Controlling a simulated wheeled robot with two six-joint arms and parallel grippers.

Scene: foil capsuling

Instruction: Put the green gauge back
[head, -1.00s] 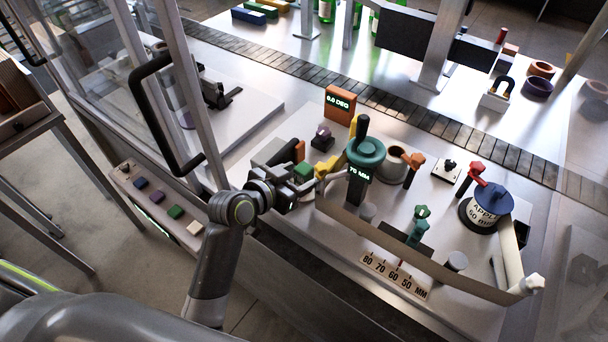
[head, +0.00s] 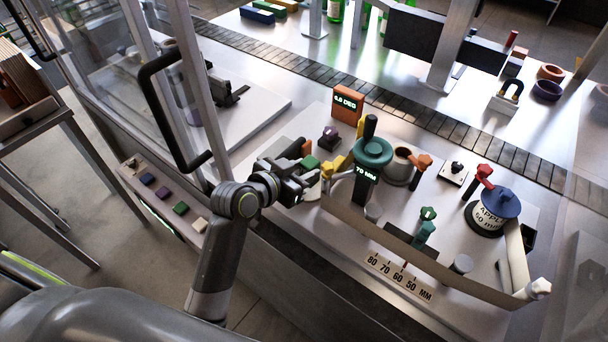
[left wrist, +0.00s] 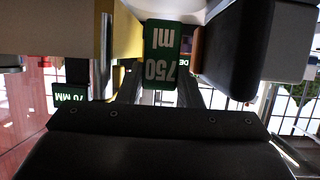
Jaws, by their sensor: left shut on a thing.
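The green gauge (head: 310,163) is a small green block in the head view, at the tip of my left gripper (head: 305,178). In the left wrist view the green gauge (left wrist: 160,58) shows its "750 ml" label upside down, between the fingers. My left gripper is shut on it. A yellow piece (head: 337,167) is close on its right and an orange block (head: 307,147) just behind it. The gauge's lower part and its seat are hidden by the gripper. My right gripper is not in view.
A teal-topped post marked 70 MM (head: 372,153) stands right of the gripper. A long beige strip (head: 430,262) curves along the bench front. A glass door with a black handle (head: 165,110) is at the left. An orange display (head: 347,103) stands behind.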

